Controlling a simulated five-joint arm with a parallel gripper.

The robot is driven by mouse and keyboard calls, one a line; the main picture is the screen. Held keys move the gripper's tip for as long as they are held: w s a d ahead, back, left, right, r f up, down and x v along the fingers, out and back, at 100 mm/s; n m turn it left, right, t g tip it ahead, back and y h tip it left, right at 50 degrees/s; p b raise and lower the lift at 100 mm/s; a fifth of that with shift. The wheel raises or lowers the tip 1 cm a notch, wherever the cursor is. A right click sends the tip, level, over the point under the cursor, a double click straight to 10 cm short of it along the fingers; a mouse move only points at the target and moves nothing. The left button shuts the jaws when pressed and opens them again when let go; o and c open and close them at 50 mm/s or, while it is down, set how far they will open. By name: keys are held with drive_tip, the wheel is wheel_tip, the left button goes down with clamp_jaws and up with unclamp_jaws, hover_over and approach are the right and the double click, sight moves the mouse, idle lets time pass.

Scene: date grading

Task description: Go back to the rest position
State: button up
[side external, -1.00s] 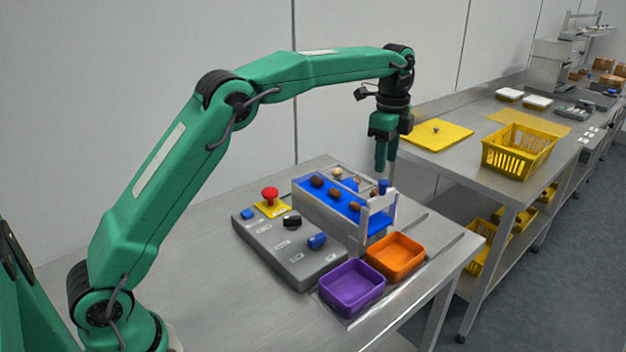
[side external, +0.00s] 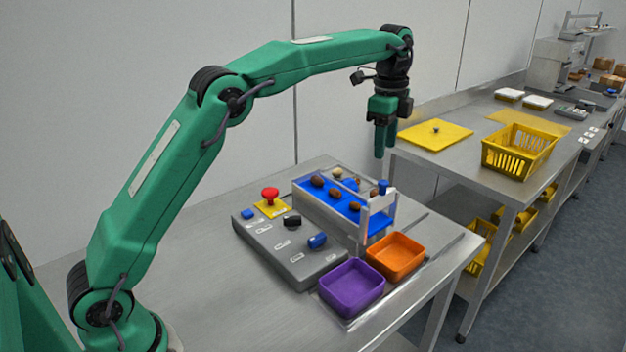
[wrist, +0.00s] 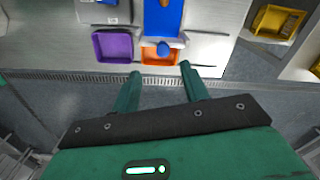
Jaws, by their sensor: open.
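My gripper (side external: 386,140) hangs pointing down in the side external view, above and behind the blue-topped conveyor. In the wrist view my gripper (wrist: 160,72) shows two green fingers apart with nothing between them. The conveyor's blue belt (side external: 328,195) carries several brown dates, such as one at its front (side external: 354,206). An orange tray (side external: 396,257) and a purple tray (side external: 352,288) stand at its near end and look empty. Both show in the wrist view beyond the fingertips, the purple tray (wrist: 113,46) at left and the orange tray (wrist: 160,56) partly covered by a blue part.
A grey control box (side external: 287,250) with a red emergency button (side external: 270,194) sits left of the conveyor. A second bench at right holds a yellow board (side external: 436,134) and a yellow basket (side external: 518,148). Air around my gripper is clear.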

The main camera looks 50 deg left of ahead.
drive_tip(key=s+a+r+n+t, duration=0.1)
drive_tip(key=s+r+n, duration=0.25)
drive_tip(key=s, duration=0.45)
drive_tip(key=s+a+r+n+t, duration=0.2)
drive_tip(key=s+r+n, duration=0.15)
drive_tip(key=s, duration=0.55)
drive_tip(key=s+f+n+t, duration=0.1)
drive_tip(key=s+f+n, duration=0.2)
drive_tip(key=s, duration=0.6)
drive_tip(key=s+a+f+n+t, duration=0.1)
drive_tip(key=s+f+n, duration=0.3)
drive_tip(key=s+f, duration=0.3)
drive_tip(key=shift+s+f+n, duration=0.2)
drive_tip(key=shift+s+n, duration=0.1)
drive_tip(key=shift+s, duration=0.65)
drive_tip(key=shift+o, duration=0.2)
drive_tip(key=shift+a, duration=0.1)
